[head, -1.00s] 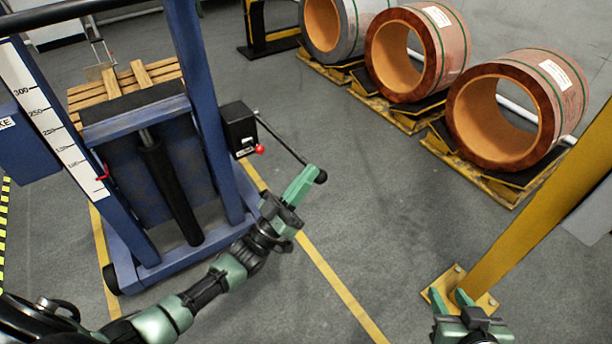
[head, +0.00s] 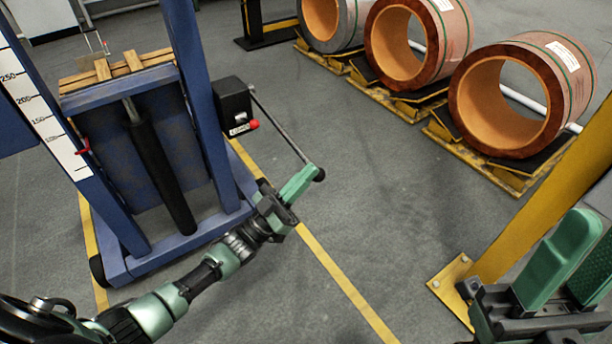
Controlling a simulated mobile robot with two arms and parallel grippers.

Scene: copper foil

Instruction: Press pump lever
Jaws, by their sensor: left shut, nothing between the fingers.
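The pump lever (head: 282,128) is a thin dark rod with a black knob (head: 319,174) at its end. It slopes down to the right from a black box (head: 233,105) on the blue lifter (head: 183,85). My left gripper (head: 308,172), with green fingers, is shut beside the knob with nothing between the fingers. Its fingertips overlap the lever's end in the picture; I cannot tell whether they touch it. My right gripper (head: 594,232) is at the lower right, large and close, with a gap between its green fingers, away from the lever.
A yellow post (head: 540,205) with a bolted base plate stands behind my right gripper. Copper foil rolls (head: 508,100) rest on yellow stands at the back right. Wooden slats (head: 118,68) lie on the lifter. The grey floor between is clear, crossed by a yellow line (head: 335,270).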

